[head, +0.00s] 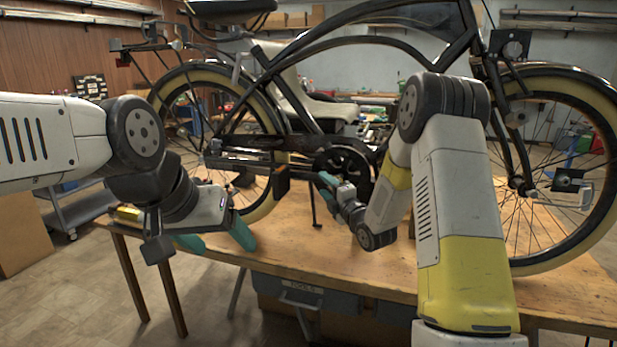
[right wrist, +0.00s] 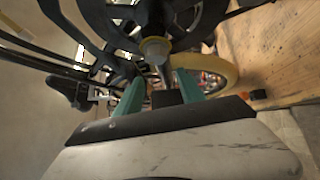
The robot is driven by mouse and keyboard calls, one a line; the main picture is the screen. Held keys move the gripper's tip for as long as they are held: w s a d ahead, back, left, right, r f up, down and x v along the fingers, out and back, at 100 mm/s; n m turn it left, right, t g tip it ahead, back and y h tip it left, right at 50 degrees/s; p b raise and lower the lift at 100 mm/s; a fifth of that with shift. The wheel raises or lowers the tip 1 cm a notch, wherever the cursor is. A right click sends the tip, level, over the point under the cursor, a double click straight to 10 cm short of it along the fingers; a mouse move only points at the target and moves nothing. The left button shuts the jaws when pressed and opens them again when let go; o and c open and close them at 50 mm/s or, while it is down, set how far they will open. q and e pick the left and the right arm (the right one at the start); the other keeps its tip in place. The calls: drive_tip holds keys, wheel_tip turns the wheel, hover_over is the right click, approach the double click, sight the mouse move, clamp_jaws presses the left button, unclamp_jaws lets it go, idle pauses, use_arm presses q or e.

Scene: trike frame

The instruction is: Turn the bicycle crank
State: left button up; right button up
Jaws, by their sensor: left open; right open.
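A black bicycle with cream tyres stands on the wooden table, its frame (head: 285,90) across the head view. The crank area with its dark chainring (head: 352,160) is low in the middle, partly covered by my right arm. My right gripper (head: 328,186) is open beside the crank. In the right wrist view its teal fingers (right wrist: 158,92) point toward a yellowish hub bolt (right wrist: 155,49). A grey crank arm (right wrist: 162,72) runs down from the bolt to a dark block (right wrist: 167,98) between the fingers; contact is unclear. My left gripper (head: 216,240) is open and empty at the table's front left edge.
The rear wheel (head: 262,190) is at left and the front wheel (head: 596,215) at right. A small yellow item (head: 127,213) lies on the table's left end. Bare tabletop (head: 290,245) lies between my arms. A tool drawer (head: 305,290) hangs below the front edge.

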sight(313, 180)
drive_tip(key=shift+w+a+f+n+y, duration=0.4)
drive_tip(key=shift+w+a+f+n, duration=0.15)
drive_tip(key=shift+w+a, duration=0.2)
drive_tip(key=x, duration=0.7)
drive_tip(key=shift+w+r, duration=0.1)
drive_tip(key=shift+r, duration=0.05)
clamp_jaws()
idle(0.8)
